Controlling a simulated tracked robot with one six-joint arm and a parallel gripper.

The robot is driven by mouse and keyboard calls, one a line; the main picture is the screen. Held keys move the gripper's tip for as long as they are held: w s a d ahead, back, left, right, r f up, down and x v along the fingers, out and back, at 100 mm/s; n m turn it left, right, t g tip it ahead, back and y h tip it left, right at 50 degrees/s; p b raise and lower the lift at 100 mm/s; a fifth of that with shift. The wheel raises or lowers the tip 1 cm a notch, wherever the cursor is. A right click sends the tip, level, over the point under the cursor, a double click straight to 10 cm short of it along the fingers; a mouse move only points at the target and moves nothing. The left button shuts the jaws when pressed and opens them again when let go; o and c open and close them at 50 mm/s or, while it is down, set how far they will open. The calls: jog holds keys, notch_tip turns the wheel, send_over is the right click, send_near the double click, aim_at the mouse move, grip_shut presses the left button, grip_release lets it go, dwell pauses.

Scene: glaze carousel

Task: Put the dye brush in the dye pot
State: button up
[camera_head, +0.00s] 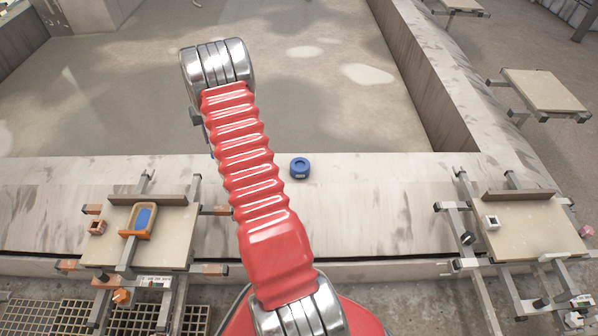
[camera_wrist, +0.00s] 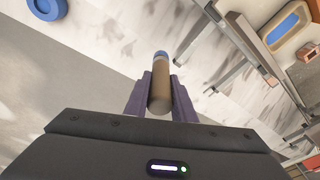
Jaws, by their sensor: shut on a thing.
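The dye brush (camera_wrist: 159,92) has a tan handle, a pale band and a blue tip. My gripper (camera_wrist: 160,80) is shut on its handle in the wrist view, with the blue tip pointing away past the fingers. The round blue dye pot (camera_head: 300,173) stands on the pale stone ledge, right of my red arm in the head view. It also shows at the top left of the wrist view (camera_wrist: 61,10), apart from the brush. My gripper and the brush are mostly hidden behind my arm in the head view.
A left board (camera_head: 180,222) on the ledge holds an orange-rimmed tray (camera_head: 133,235) with a blue inside, and a small brown block (camera_head: 97,227). A right board (camera_head: 530,225) holds a white block (camera_head: 492,222). The ledge (camera_head: 370,200) around the pot is clear.

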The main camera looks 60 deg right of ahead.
jog(key=s+d+f+m+g, duration=0.1)
jog(key=s+d+f, duration=0.35)
jog(key=d, duration=0.35)
jog(key=s+d+f+m, duration=0.2)
jog(key=s+d+f, duration=0.1)
jog(key=s+d, duration=0.4)
jog(key=m+g+h, duration=0.1)
jog(key=m, duration=0.1)
send_over(300, 169)
jog(key=w+d, duration=0.2)
jog(key=d, duration=0.1)
notch_tip(300, 169, down, 6)
jog(key=shift+s+r, duration=0.15)
jog(key=shift+s, duration=0.1)
jog(key=shift+f, duration=2.95)
jog(key=shift+a+f, duration=0.1)
jog(key=shift+f, duration=1.95)
jog(key=shift+f, duration=0.15)
